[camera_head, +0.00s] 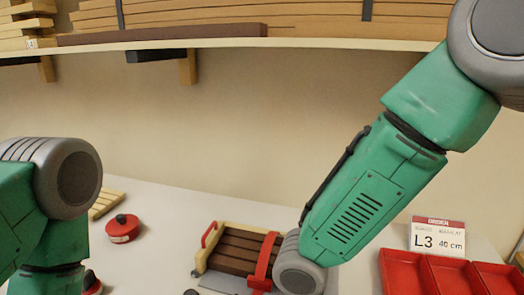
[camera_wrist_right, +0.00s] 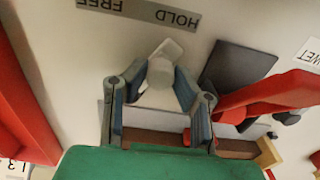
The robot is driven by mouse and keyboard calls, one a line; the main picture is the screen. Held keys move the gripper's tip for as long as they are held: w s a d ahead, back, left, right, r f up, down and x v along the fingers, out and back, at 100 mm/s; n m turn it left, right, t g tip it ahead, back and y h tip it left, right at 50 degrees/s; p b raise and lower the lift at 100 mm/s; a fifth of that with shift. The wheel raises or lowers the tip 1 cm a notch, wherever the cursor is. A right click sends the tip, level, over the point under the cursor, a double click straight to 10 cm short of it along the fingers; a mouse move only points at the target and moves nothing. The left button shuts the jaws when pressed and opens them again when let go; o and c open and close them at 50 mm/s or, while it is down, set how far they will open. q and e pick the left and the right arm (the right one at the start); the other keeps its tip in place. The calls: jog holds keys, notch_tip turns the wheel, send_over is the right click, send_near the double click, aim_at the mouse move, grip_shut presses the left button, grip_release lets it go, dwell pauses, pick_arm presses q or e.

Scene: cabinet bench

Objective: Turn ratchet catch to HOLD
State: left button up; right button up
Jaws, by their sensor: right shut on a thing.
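The ratchet catch shows in the right wrist view as a pale knob (camera_wrist_right: 160,73) with a flat lever pointing to the top of the picture, near the word HOLD. The label strip (camera_wrist_right: 140,11) reads FREE and HOLD upside down. My right gripper (camera_wrist_right: 157,82) has its two fingers on either side of the knob and is shut on it. Part of the knob is hidden by the fingers. In the head view the right gripper and the catch are out of sight below my right arm. My left gripper is out of view.
A wooden frame (camera_head: 223,228) with dark slats and a red strap (camera_head: 264,262) sits on the bench. Red trays (camera_head: 450,262) and an L3 40 cm sign (camera_head: 437,237) stand at right. A round red object (camera_head: 123,228) lies at left. A loaded shelf (camera_head: 220,42) hangs above.

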jog(key=shift+w+a, duration=0.25)
dwell(0.3)
jog(key=o, duration=0.8)
notch_tip(320, 180, up, 9)
jog(key=p, duration=0.8)
